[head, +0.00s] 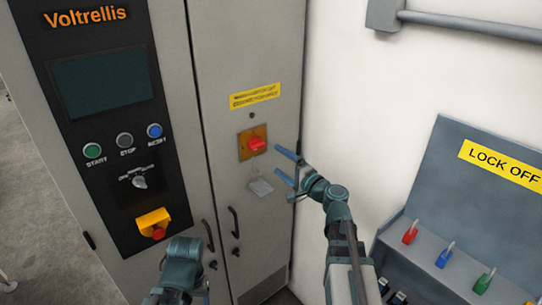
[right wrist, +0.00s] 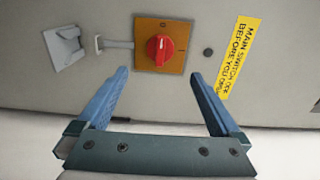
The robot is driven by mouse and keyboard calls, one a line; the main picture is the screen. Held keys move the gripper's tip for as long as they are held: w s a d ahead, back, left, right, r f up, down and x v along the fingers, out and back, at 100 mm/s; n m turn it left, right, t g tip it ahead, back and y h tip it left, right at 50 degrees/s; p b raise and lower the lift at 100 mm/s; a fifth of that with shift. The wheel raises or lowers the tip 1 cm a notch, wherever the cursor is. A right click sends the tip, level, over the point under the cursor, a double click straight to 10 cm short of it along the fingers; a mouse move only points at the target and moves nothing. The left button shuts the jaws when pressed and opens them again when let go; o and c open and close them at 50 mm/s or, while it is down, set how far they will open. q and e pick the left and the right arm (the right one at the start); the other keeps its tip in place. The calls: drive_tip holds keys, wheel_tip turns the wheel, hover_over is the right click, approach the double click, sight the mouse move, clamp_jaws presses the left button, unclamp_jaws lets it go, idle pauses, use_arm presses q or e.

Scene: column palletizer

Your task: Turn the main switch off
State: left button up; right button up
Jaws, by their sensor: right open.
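The main switch is a red rotary knob (head: 257,144) on an orange plate (head: 244,151), on the grey cabinet's right door. In the right wrist view the red knob (right wrist: 160,49) sits near the top centre, on its orange plate (right wrist: 179,61). My right gripper (head: 282,168) is open and empty, just right of the switch in the head view. In the right wrist view its blue fingers (right wrist: 162,75) are spread on either side below the knob, apart from it. My left gripper (head: 180,265) is low in front of the cabinet; its fingertips are not clear.
A yellow warning label (head: 255,96) is above the switch; a grey hasp (head: 261,187) hangs below it. The left door has a control panel (head: 130,180) with buttons and a yellow-red emergency stop (head: 154,223). A lock-off board (head: 480,180) with coloured padlocks stands at right.

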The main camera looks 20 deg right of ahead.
sight(260, 148)
drive_tip(key=shift+v, duration=1.25)
drive_tip(key=shift+w, duration=0.1)
drive_tip(key=x, duration=1.3)
drive_tip(key=shift+w+a, duration=0.1)
drive_tip(key=shift+w, duration=0.25)
drive_tip(key=shift+w, duration=0.15)
drive_tip(key=m, duration=0.2)
drive_tip(key=shift+m, duration=0.4)
drive_tip(key=m, duration=0.5)
drive_tip(key=shift+f, duration=0.1)
drive_tip(key=m, duration=0.3)
drive_tip(key=shift+a+m, duration=0.1)
drive_tip(key=shift+m, duration=0.3)
drive_tip(key=m, duration=0.3)
